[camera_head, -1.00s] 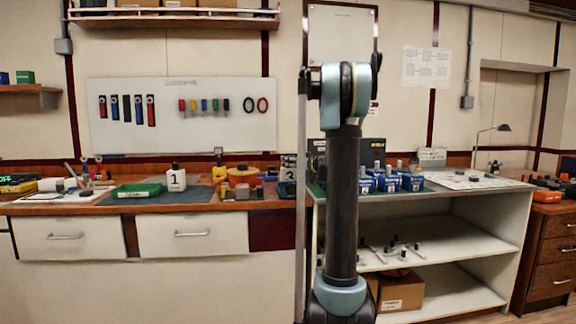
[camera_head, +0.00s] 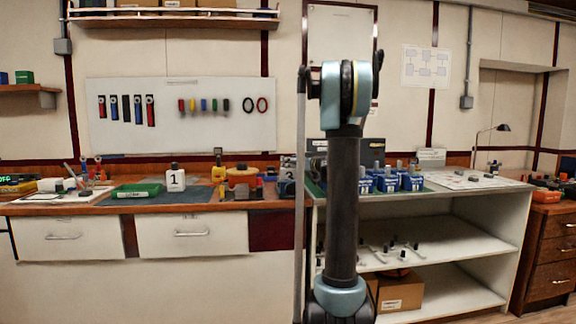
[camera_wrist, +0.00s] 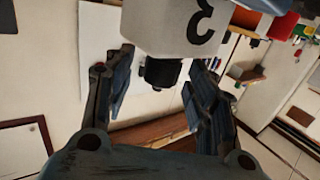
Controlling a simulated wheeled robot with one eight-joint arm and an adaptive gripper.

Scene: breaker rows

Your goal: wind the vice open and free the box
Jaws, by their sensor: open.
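In the wrist view my gripper (camera_wrist: 150,85) has its two dark fingers apart, with the black cap of a white container marked 3 (camera_wrist: 180,22) between them. I cannot tell whether either finger touches the cap. The container's figure appears upside down there. A yellow and tan device (camera_head: 241,179) stands on the left bench. I cannot make out for certain which thing is the vice or the box.
A white container marked 1 (camera_head: 176,178) and a green case (camera_head: 136,190) stand on the left bench (camera_head: 60,209). Several blue units (camera_head: 387,183) stand on the right counter. A white shelf (camera_head: 445,240) below holds small parts and a cardboard box (camera_head: 400,291).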

